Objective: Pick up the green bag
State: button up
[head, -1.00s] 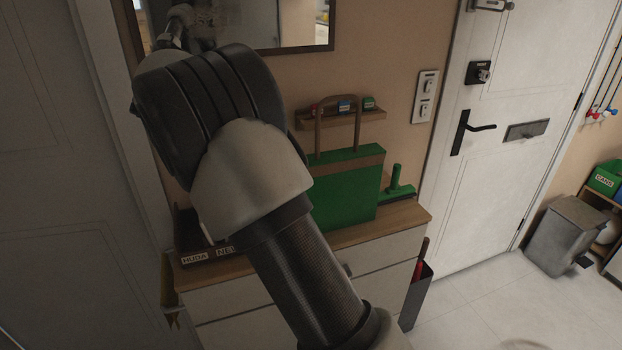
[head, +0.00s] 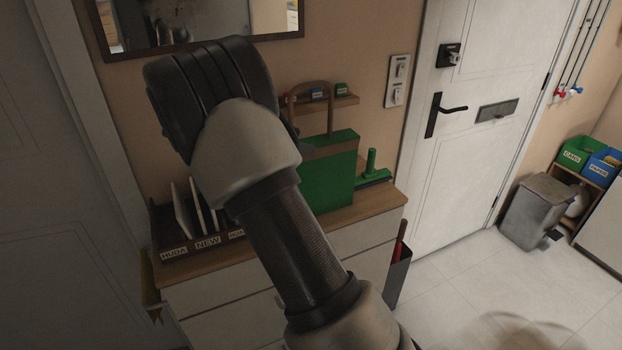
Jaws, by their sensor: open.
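The green bag (head: 332,178) stands upright on top of the cabinet (head: 366,209), with a brown band near its top and tall brown handles looped above it. My arm crosses in front of the bag and hides its left part. My gripper does not show in the head view; it is hidden behind my arm or out of the picture, so its distance from the bag cannot be told.
A sorter with upright cards (head: 174,247) stands left on the cabinet. A green brush (head: 373,172) lies right of the bag. A small wall shelf (head: 338,101) is behind the handles, below a mirror (head: 165,28).

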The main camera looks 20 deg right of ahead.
aim_at(309, 142)
jog(key=x, duration=0.4)
jog(key=shift+d+f+p, duration=0.2)
jog(key=shift+d+p, duration=0.1)
jog(key=shift+d, duration=0.05)
grip_shut()
